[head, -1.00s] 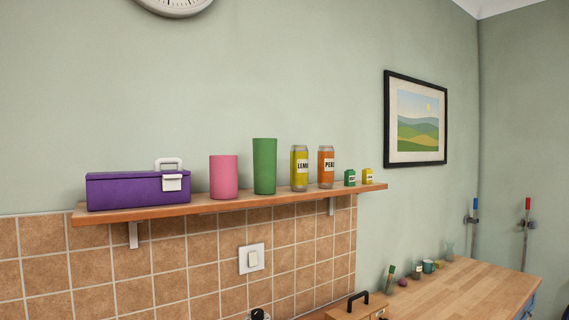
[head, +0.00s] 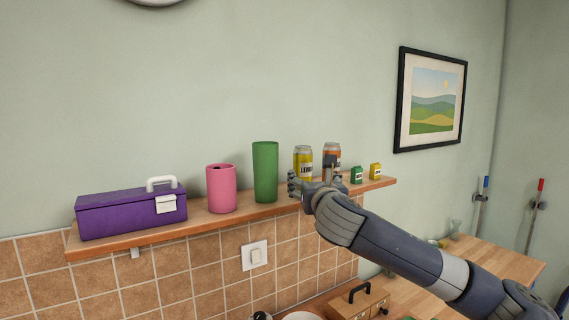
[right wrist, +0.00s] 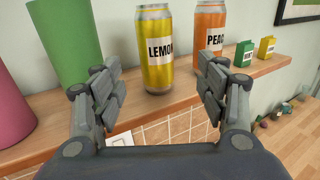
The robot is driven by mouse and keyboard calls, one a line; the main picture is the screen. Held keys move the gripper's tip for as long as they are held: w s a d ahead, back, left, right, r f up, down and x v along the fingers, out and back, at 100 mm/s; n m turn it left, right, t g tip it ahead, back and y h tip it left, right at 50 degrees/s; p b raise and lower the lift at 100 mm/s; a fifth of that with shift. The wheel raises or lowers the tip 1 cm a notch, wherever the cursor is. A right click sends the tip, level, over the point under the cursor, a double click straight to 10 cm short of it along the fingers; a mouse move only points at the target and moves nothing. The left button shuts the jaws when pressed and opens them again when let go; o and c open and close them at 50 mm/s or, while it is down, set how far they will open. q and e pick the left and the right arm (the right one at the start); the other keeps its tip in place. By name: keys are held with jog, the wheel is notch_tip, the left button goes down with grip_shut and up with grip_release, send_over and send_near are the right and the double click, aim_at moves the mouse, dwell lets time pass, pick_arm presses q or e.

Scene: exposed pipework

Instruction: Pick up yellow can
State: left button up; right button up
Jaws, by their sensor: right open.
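The yellow can (head: 303,158), labelled "LEMON", stands upright on the wooden wall shelf; its lower part is partly hidden by my right gripper in the head view. In the right wrist view the yellow can (right wrist: 156,50) stands just beyond and between the two fingers. My right gripper (right wrist: 160,88) is open and empty, its fingers spread to either side of the can's front. In the head view my right gripper (head: 312,180) is at the shelf's front edge, its arm coming from the lower right. My left gripper is not in view.
On the wooden shelf (head: 232,219), a green cup (head: 265,172) stands left of the can and an orange can (right wrist: 211,28) close on its right. A pink cup (head: 221,188), a purple toolbox (head: 130,212) and small green (head: 356,175) and yellow cartons (head: 376,171) stand further off.

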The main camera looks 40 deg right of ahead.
aim_at(304, 171)
jog(key=p+x, duration=0.2)
jog(key=x, duration=0.3)
jog(key=shift+w, duration=0.1)
jog(key=shift+w+d+r, duration=0.15)
jog(key=shift+w, duration=0.05)
jog(key=p+x, duration=0.3)
jog(key=shift+w+r, duration=0.3)
jog(key=shift+w, duration=0.2)
jog(key=shift+w+d+f, duration=0.15)
jog(key=shift+w+d, duration=0.05)
jog(key=shift+w, duration=0.2)
jog(key=shift+s, duration=0.15)
jog(key=c, duration=1.4)
